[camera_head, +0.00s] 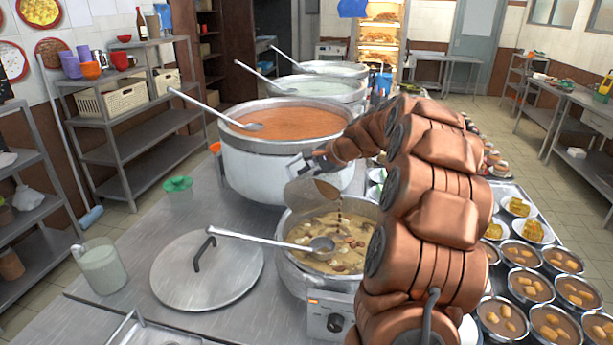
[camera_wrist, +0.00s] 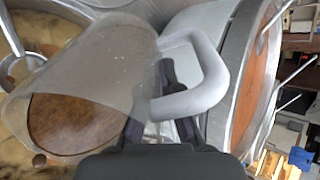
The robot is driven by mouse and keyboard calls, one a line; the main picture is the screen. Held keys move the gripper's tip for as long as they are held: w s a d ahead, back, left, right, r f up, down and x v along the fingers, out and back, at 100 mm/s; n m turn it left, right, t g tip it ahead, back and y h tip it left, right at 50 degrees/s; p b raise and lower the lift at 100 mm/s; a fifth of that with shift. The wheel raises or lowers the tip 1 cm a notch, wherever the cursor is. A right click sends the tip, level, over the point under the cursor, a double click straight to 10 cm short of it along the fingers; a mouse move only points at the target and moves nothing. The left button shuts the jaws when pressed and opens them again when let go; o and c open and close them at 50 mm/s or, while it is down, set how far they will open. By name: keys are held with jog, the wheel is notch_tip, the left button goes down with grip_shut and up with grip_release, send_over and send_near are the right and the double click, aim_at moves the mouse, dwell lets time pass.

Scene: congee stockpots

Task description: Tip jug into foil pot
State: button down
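A clear jug (camera_head: 309,190) with brown liquid in it is tilted above a silvery pot (camera_head: 300,280) of pale soup with chunks. A thin brown stream falls from the jug toward the soup. The jug fills the left of the wrist view (camera_wrist: 110,65), its liquid gathered at the lower left. My gripper (camera_head: 312,160) is shut on the jug's pale grey handle (camera_wrist: 205,85), with dark fingers around it. A ladle (camera_head: 270,239) rests across the pot. My arm hides the pot's right side. No pot is clearly marked as foil.
A large stockpot (camera_head: 265,175) of orange-red soup stands just behind. A lid (camera_head: 207,275) lies left of the pot, with a pitcher of white liquid (camera_head: 102,266) beyond it. Several filled bowls (camera_head: 528,287) crowd the right. A control box (camera_head: 328,318) sits in front.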

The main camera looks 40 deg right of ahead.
jog(key=shift+s+d+f+t+y+b, duration=0.15)
jog(key=shift+s+t+b, duration=0.3)
jog(key=shift+b, duration=0.9)
jog(key=shift+s+d+r+t+y+b, duration=0.1)
jog(key=shift+s+t+y+b, duration=0.15)
jog(key=shift+t+b, duration=0.7)
jog(key=shift+s+d+f+t+y+b, duration=0.1)
jog(key=shift+s+t+y+b, duration=0.15)
jog(key=shift+b, duration=1.45)
jog(key=shift+s+d+f+t+y+b, duration=0.3)
jog(key=shift+s+t+b, duration=0.45)
jog(key=shift+b, duration=1.25)
jog(key=shift+s+d+f+t+y+b, duration=0.15)
jog(key=shift+s+f+t+y+b, duration=0.5)
jog(key=shift+b, duration=1.3)
jog(key=shift+s+d+f+t+b, duration=0.2)
jog(key=shift+s+t+b, duration=0.55)
jog(key=shift+b, duration=1.25)
jog(key=shift+s+d+r+t+b, duration=0.2)
jog(key=shift+r+t+b, duration=0.1)
jog(key=shift+t+b, duration=0.45)
jog(key=shift+s+r+b, duration=0.15)
jog(key=shift+s+b, duration=0.1)
jog(key=shift+b, duration=0.15)
jog(key=shift+s+d+r+t+y, duration=0.1)
jog(key=shift+s+d+t+y, duration=0.05)
jog(key=shift+t+y, duration=0.2)
